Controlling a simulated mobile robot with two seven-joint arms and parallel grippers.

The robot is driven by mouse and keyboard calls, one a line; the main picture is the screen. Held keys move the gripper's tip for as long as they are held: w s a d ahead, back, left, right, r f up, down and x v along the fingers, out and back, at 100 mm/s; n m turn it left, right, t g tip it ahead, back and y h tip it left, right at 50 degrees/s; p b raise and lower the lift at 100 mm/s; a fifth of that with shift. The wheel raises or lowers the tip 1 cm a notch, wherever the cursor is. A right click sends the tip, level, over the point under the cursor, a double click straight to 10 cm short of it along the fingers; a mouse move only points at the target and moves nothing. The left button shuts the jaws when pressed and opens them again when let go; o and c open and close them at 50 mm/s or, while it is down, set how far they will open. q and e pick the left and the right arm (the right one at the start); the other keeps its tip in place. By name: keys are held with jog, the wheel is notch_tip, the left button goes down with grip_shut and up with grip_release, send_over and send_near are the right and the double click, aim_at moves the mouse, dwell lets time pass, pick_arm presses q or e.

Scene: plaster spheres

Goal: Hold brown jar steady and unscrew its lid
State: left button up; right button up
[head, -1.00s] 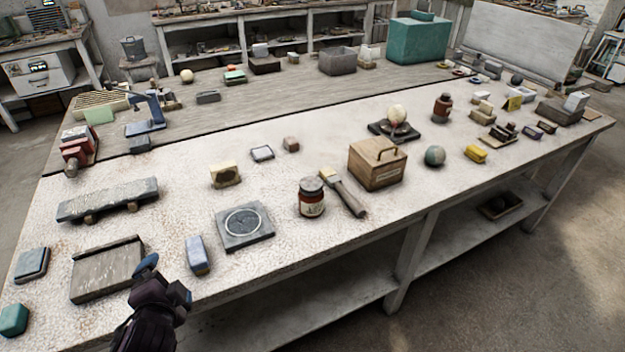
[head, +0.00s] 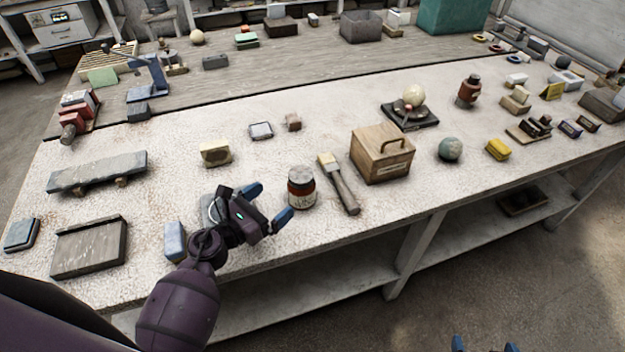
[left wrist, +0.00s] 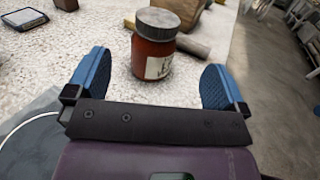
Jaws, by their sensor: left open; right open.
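The brown jar (head: 301,190) stands upright on the white table, with a grey lid (head: 300,173) on top and a pale label. My left gripper (head: 270,203) is open just left of the jar, its blue fingers pointing toward it. In the left wrist view the jar (left wrist: 152,50) stands beyond and between the two open fingers (left wrist: 158,82), with nothing held. My right gripper (head: 486,346) shows only as blue fingertips at the bottom edge of the head view, apart and empty, away from the table.
A brush with a wooden handle (head: 340,187) lies just right of the jar, and a wooden box (head: 383,160) stands beyond it. A blue block (head: 175,240) and a square plate (head: 208,208), partly hidden by my left arm, are on the left. The table's front edge is near.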

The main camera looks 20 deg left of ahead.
aim_at(293, 185)
pick_arm(q)
jog(key=shift+w+d, duration=0.25)
jog(key=shift+w, duration=0.05)
jog(key=shift+p+x, duration=0.4)
jog(key=shift+x, duration=2.3)
jog(key=shift+f+x, duration=0.2)
jog(key=shift+x, duration=2.05)
jog(key=shift+w+a, duration=0.1)
jog(key=shift+a, duration=0.05)
